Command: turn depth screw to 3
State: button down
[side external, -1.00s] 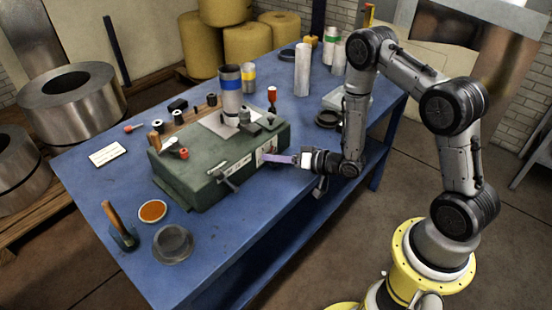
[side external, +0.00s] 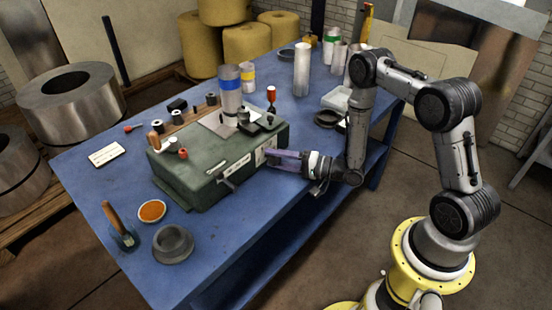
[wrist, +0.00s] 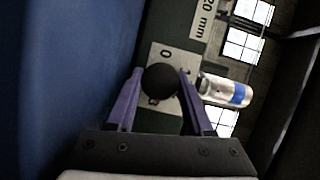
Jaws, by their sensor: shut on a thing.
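The depth screw's round black knob (wrist: 160,80) sits between the two purple fingertips of my gripper (wrist: 160,77) in the wrist view. My gripper is shut on it. Behind the knob is a pale scale plate (wrist: 170,60) with a "0" above the knob in the picture and a small red mark partly hidden beside a finger. Other numbers, including any 3, are hidden or unreadable. In the side external view, my gripper (side external: 272,158) reaches the right end of the front face of the green machine block (side external: 205,155); the knob is hidden there.
A lever (side external: 226,182) projects from the block's front, left of my gripper. A blue-banded pipe (side external: 230,88) stands upright on top. The blue table (side external: 90,185) also holds a grey ring (side external: 173,243), an orange dish (side external: 152,211) and several pipes behind. The table's front edge runs below my gripper.

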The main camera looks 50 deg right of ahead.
dwell(0.3)
jog(key=shift+c, duration=1.6)
grip_release()
